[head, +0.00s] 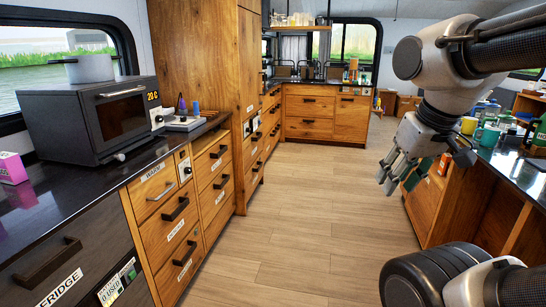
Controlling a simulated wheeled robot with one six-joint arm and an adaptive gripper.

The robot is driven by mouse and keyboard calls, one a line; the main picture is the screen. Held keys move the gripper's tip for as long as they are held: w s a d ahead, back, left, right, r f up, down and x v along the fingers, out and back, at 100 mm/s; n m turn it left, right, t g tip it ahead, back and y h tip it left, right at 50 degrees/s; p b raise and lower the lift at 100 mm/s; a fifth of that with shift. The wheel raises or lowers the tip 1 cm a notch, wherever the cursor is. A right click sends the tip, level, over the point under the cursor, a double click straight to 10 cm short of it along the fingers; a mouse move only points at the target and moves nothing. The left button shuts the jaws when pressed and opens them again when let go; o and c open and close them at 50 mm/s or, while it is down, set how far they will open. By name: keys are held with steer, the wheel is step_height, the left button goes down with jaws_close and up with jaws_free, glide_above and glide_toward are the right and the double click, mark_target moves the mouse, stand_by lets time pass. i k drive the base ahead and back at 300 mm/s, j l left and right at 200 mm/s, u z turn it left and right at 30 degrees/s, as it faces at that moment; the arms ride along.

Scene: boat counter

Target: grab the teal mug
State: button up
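The teal mug (489,136) stands on the dark counter at the right of the head view, among other items. My gripper (388,180) hangs over the aisle, left of the mug and clear of it, with its fingers pointing down. The fingers are seen partly edge-on, so the gap between them cannot be judged. No mug is in the gripper.
A yellow mug (468,125) stands just left of the teal mug, and a green bottle (540,132) stands to its right. A microwave oven (94,117) sits on the left counter. The wooden floor (300,205) between the counters is clear.

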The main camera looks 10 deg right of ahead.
mark_target(490, 135)
steer(key=i+l+z, duration=0.1)
steer(key=i+z, duration=0.25)
steer(key=z, duration=0.15)
steer(key=i+z, duration=0.45)
steer(key=i+j+z, duration=0.1)
steer(key=i+z, duration=0.15)
steer(key=z, duration=0.25)
steer(key=i+j+z, duration=0.3)
steer(key=z, duration=0.65)
steer(key=i+j+z, duration=0.5)
steer(key=j+z, duration=0.2)
steer(key=z, duration=0.15)
steer(key=i+j, duration=0.15)
steer(key=j, duration=0.2)
steer(key=i+j+z, duration=0.1)
steer(key=j, duration=0.3)
steer(key=i+j, duration=0.15)
steer(key=j, duration=0.2)
steer(key=i+j+z, duration=0.1)
steer(key=j, duration=0.3)
steer(key=i+j, duration=0.15)
steer(key=j, duration=0.25)
steer(key=i+j+z, duration=0.1)
steer(key=j, duration=0.3)
